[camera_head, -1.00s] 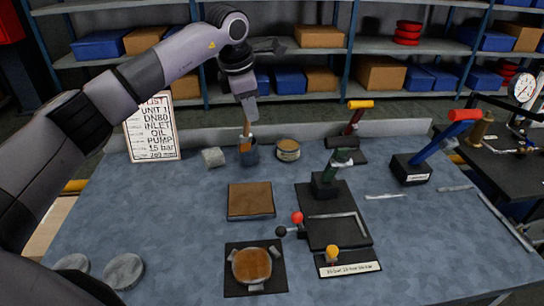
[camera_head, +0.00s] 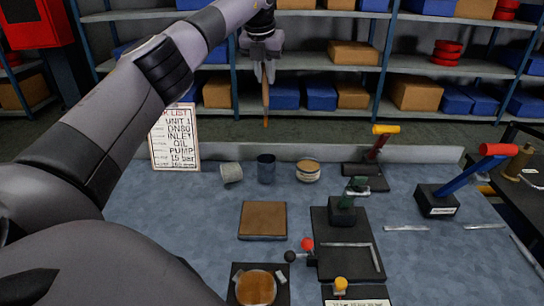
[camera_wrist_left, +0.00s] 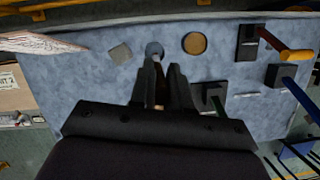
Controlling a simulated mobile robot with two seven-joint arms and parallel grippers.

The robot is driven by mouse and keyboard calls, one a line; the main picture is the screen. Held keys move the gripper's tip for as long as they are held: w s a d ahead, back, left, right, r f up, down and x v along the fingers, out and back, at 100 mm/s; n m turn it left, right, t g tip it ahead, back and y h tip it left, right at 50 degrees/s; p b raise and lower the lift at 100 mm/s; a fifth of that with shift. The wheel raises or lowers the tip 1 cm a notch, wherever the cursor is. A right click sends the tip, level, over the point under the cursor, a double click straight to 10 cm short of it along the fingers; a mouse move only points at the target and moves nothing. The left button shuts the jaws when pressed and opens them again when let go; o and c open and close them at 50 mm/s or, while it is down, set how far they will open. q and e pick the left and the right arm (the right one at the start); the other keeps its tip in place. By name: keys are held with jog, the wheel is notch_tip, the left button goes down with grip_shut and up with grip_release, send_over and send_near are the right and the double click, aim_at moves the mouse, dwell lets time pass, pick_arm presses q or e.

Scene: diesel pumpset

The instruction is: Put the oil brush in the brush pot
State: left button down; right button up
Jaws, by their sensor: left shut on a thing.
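The oil brush (camera_head: 265,98) is a thin brown stick hanging upright from my left gripper (camera_head: 264,58), which is shut on it. Its lower tip is in the air, clearly above the brush pot in the head view. The brush pot (camera_head: 266,170) is a dark blue-grey cylinder standing upright near the back of the bench. In the left wrist view, the pot (camera_wrist_left: 154,48) shows just beyond the fingertips (camera_wrist_left: 165,72); the brush is mostly hidden between the dark fingers. My right gripper is not in view.
A light grey cup-like piece (camera_head: 231,173) sits left of the pot and a round tin (camera_head: 307,171) right of it. A sign board (camera_head: 175,138) stands at the back left. A brown square pad (camera_head: 263,220) lies in front. Levers and a black plate fill the right.

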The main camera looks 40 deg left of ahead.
aim_at(266, 95)
pick_arm(q)
notch_tip(266, 95, down, 18)
dwell(0.4)
jog(key=shift+f, duration=0.2)
jog(key=c, duration=1.1)
grip_release()
jog(key=v, duration=1.2)
jog(key=shift+r, duration=0.1)
jog(key=shift+s, duration=0.1)
